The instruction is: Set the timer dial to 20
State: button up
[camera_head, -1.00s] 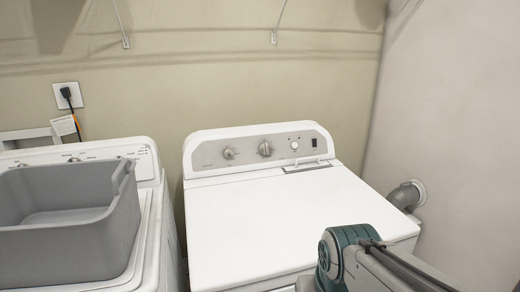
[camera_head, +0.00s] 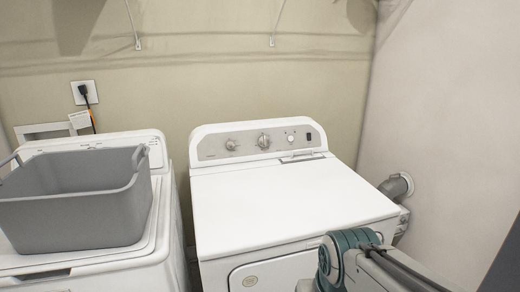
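A white dryer (camera_head: 285,205) stands in the middle, with a grey control panel (camera_head: 215,144) at its back edge. The panel carries a large dial (camera_head: 264,141) near its middle and a smaller knob (camera_head: 232,145) to its left. A small round button (camera_head: 291,139) and a dark switch (camera_head: 309,136) sit to the right. I cannot read which dial is the timer or its setting. My arm shows at the lower right, in front of the dryer and well away from the panel.
A grey basket (camera_head: 75,215) sits on a white washer (camera_head: 163,215) at the left. A grey vent pipe (camera_head: 396,187) meets the right wall beside the dryer. A plugged outlet (camera_head: 84,92) is on the back wall. The dryer's top is clear.

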aim_at(263, 141)
jog(key=k, duration=0.85)
jog(key=z, duration=0.75)
jog(key=i, duration=1.35)
jog(key=u, duration=0.75)
jog(key=i, duration=0.75)
